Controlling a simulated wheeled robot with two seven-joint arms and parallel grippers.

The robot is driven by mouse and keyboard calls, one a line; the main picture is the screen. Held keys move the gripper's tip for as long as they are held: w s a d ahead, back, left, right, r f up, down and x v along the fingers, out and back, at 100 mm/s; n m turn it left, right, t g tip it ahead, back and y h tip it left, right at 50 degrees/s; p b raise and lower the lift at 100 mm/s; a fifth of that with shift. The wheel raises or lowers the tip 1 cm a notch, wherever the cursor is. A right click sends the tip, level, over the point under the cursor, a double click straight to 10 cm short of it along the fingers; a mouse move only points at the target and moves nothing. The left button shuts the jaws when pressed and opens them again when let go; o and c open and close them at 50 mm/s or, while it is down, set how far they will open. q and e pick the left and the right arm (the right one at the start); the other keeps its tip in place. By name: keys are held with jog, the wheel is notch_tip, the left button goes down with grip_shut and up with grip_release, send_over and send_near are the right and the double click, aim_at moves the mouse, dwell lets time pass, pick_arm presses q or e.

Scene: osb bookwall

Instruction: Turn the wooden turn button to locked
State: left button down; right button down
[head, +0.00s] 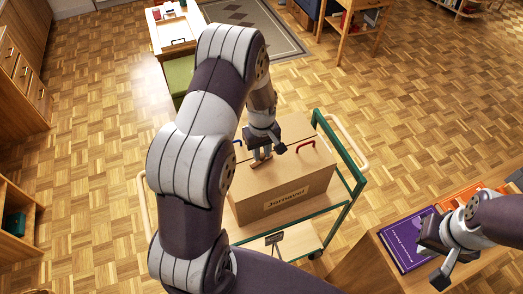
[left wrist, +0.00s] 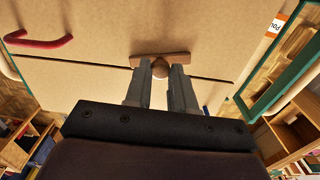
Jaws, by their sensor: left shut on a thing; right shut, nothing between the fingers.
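The wooden turn button (left wrist: 140,60) is a short brown bar with a round knob on a cardboard-coloured box (head: 240,200). In the left wrist view the bar lies roughly along the dark seam of the box top, just beyond it. My left gripper (head: 262,157) reaches down onto the box top. Its fingers (left wrist: 160,75) are shut on the knob, one on each side. The fingers hide part of the knob and the bar's near edge. My right gripper (head: 441,272) is shut and empty at the lower right, away from the box.
The box stands on a green-framed cart (head: 345,212) with pale handles. A red handle (head: 307,145) sits on the box top right of my left gripper. A purple book (head: 405,238) lies on a wooden surface beside my right gripper.

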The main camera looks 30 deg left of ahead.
pick_arm(q)
jog(key=n, duration=0.4)
jog(key=shift+n, duration=0.3)
jog(key=n, duration=0.3)
jog(key=shift+n+b, duration=0.3)
jog(key=shift+b, duration=0.1)
jog(key=n, duration=0.3)
jog(key=shift+n, duration=2)
jog(key=c, duration=0.9)
grip_release()
jog(key=shift+c, duration=0.2)
